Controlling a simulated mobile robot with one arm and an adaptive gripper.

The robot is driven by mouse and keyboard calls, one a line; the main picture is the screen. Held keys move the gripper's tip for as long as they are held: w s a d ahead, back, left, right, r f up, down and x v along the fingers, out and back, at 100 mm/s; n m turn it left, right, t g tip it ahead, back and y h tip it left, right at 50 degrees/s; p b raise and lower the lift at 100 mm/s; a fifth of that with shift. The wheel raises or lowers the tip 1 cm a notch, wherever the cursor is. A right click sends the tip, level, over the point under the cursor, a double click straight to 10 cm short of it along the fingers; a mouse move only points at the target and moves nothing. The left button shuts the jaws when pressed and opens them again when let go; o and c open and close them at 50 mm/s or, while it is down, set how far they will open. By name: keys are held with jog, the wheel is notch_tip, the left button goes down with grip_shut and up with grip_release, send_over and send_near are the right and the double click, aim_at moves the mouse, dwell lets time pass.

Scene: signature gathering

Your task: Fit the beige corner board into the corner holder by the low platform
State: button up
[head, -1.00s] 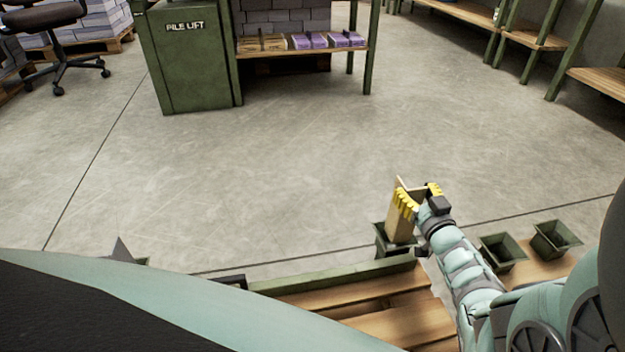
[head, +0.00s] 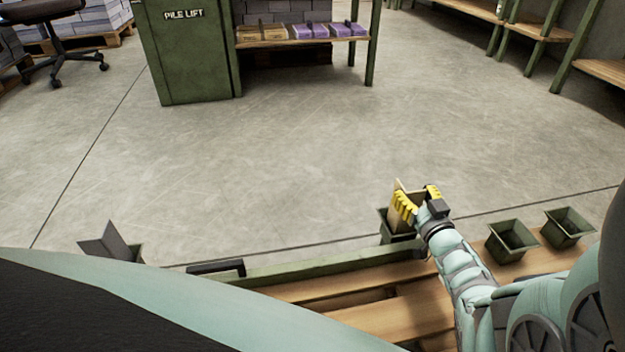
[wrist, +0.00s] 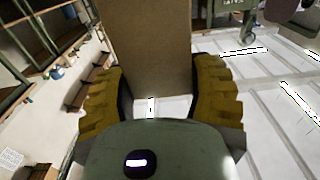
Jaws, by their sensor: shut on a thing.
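The beige corner board (head: 402,215) stands upright in the head view, its lower end at or inside a green corner holder (head: 388,228) at the platform's far edge. I cannot tell how deep it sits. My gripper (head: 418,201) has yellow ridged fingers shut on the board's upper part. In the wrist view, the board (wrist: 145,45) rises between the two yellow fingers (wrist: 158,92). The low platform (head: 350,315) has wooden slats and a green rail along its far side. My arm hides part of the platform.
Two empty green holders (head: 511,240) and (head: 568,227) stand at the right of the platform. Another holder with a dark grey board (head: 108,242) is at the left, beside a black handle (head: 216,267). A green pile lift (head: 185,50) stands far back. The floor between is clear.

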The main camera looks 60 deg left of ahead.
jog(key=shift+f, duration=0.15)
jog(key=o, duration=1.3)
jog(key=shift+r, duration=0.4)
jog(key=p+v, duration=0.6)
jog(key=v, duration=0.6)
